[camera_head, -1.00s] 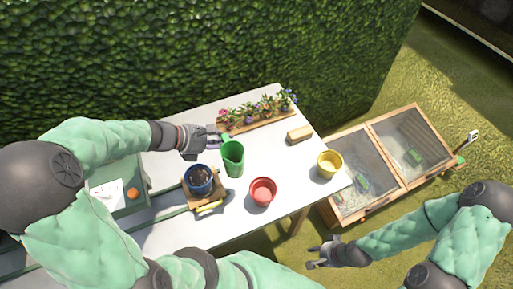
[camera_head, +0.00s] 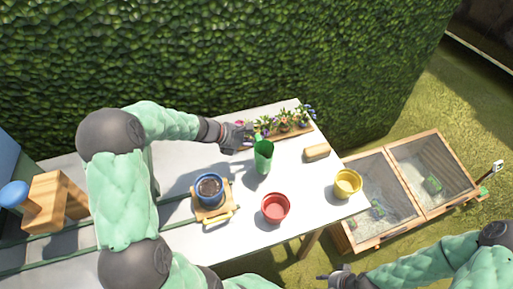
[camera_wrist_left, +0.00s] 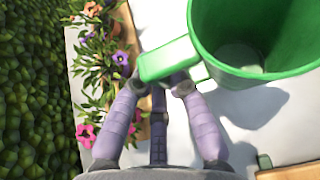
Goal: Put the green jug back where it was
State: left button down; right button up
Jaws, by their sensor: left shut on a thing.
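The green jug (camera_head: 263,158) is at the back middle of the white table, just in front of the flower planter. My left gripper (camera_head: 246,142) is shut on its handle from the left. In the left wrist view the jug (camera_wrist_left: 262,60) fills the upper right, its handle (camera_wrist_left: 168,60) between my purple-grey fingers (camera_wrist_left: 165,95). The jug looks upright and its inside looks empty. Its shadow lies on the table beside it; whether its base touches the table I cannot tell. My right gripper (camera_head: 332,278) is at the bottom edge, partly cut off, away from the jug.
The planter (camera_head: 290,133) is close behind the jug. A blue pot (camera_head: 209,188) on a wooden stand, a red pot (camera_head: 276,207), a yellow pot (camera_head: 348,183) and a wooden block (camera_head: 317,152) stand around it. A hedge (camera_head: 230,50) rises behind. The table between jug and block is bare.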

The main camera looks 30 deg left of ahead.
pick_arm(q)
jog(key=shift+w+f+b, duration=0.15)
jog(key=shift+f+b, duration=0.3)
jog(key=shift+f, duration=0.45)
jog(key=shift+w+f+b, duration=0.1)
jog(key=shift+f+b, duration=0.35)
jog(key=shift+f, duration=0.45)
jog(key=shift+f, duration=0.15)
jog(key=c, duration=1.2)
grip_release()
jog(key=shift+r, duration=0.2)
jog(key=shift+p+v, duration=1.9)
jog(key=shift+v, duration=4.1)
